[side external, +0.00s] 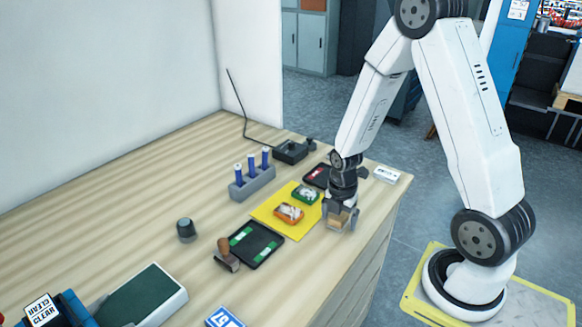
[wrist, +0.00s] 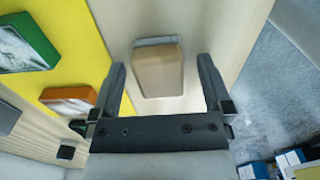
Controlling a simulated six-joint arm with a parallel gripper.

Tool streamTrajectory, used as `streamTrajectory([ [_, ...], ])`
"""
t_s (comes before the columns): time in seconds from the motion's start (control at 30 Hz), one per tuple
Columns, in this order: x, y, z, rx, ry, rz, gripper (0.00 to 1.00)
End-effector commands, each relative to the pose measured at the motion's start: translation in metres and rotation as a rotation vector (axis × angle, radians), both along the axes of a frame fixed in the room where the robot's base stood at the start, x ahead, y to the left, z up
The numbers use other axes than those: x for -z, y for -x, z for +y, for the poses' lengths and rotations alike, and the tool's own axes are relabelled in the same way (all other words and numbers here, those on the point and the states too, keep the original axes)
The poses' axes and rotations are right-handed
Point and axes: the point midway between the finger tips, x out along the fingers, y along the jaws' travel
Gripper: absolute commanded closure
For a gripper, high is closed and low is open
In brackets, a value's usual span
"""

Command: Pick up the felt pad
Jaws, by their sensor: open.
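The felt pad (wrist: 158,72), a tan wooden-looking block with a grey strip along its far edge, lies on the pale wood tabletop. It also shows in the side view (side external: 338,220), near the table's right edge and partly hidden by the jaws. My gripper (side external: 342,213) points down over the pad. In the wrist view my gripper (wrist: 161,75) is open, with one finger on either side of the pad and gaps between. I cannot tell how far the fingertips are above the tabletop.
A yellow mat (side external: 263,217) holding a green item (side external: 305,195) and an orange item (side external: 289,213) lies left of the pad. A black tray (side external: 262,255), a wooden-handled stamp (side external: 225,252) and a grey rack (side external: 251,185) of blue tubes stand farther left. The table edge is close on the right.

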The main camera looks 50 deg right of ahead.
Motion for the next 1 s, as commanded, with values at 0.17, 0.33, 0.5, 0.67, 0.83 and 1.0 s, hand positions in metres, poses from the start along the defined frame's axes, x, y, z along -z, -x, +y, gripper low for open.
streamTrajectory([
  [0.17,-0.0002,-0.0001,0.0,0.0,0.0,0.0,0.0],
  [0.33,-0.0002,0.0,0.0,0.0,0.0,0.0,0.06],
  [0.5,-0.0003,0.0,0.0,0.0,0.0,0.0,0.6],
  [0.67,-0.0003,-0.0001,0.0,0.0,0.0,0.0,1.0],
  [0.83,-0.0004,-0.0001,0.0,0.0,0.0,0.0,1.0],
  [1.0,-0.0027,-0.0003,-0.0001,0.0,0.001,-0.001,1.0],
])
